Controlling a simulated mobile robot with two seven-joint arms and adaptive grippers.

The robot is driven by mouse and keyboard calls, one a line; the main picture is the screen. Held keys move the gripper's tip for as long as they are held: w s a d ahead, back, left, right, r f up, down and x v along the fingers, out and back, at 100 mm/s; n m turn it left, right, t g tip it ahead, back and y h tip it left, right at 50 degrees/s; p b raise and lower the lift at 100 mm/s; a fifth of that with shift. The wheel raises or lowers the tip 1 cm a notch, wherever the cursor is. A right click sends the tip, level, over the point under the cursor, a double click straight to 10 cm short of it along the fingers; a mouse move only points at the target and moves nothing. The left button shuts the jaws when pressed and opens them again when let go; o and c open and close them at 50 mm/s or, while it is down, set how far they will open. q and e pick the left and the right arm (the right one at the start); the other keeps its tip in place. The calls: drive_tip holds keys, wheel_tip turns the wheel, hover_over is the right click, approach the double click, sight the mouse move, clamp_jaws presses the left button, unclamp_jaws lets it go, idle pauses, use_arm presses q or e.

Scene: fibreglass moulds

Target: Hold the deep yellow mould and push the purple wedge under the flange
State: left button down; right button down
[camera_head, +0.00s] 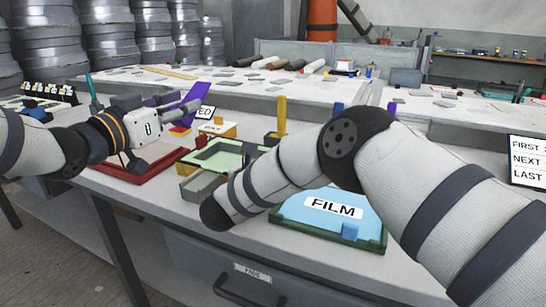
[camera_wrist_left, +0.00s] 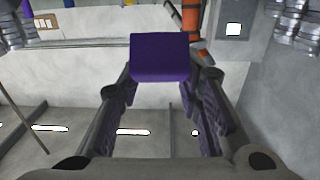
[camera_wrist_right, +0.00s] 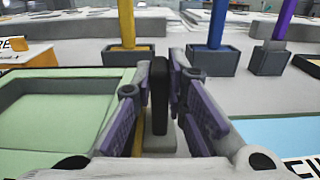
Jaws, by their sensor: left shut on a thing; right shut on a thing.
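In the left wrist view the wedge (camera_wrist_left: 160,58) shows as a purple block between the fingertips.
A red tray (camera_head: 130,166) lies left, a blue FILM sheet (camera_head: 322,212) front right. A small grey box (camera_head: 202,187) stands at the front. Yellow (camera_wrist_right: 127,25), blue (camera_wrist_right: 217,25) and purple (camera_wrist_right: 284,20) posts stand in grey blocks behind the right gripper.

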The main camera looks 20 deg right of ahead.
use_arm(q)
drive_tip(key=shift+w+a+f, duration=0.1)
drive_tip(key=shift+w+f, duration=0.05)
drive_tip(key=shift+f, duration=0.15)
wheel_tip(320, 180, down, 8)
drive_tip(key=a+n+g+y, duration=0.1)
drive_tip(key=a+g+y, duration=0.1)
drive_tip(key=y, duration=0.2)
drive_tip(key=shift+r+y, duration=0.25)
drive_tip(key=shift+y, duration=0.05)
drive_tip(key=c, duration=2.4)
unclamp_jaws()
drive_tip(key=s+f+g, duration=0.1)
drive_tip(key=f, duration=0.1)
drive_tip(key=s+a+f+m+g+y, duration=0.1)
drive_tip(key=s+f+g, duration=0.1)
drive_tip(key=shift+s+a, duration=0.1)
drive_tip(key=shift+s, duration=0.15)
drive_tip(key=c, duration=2.4)
unclamp_jaws()
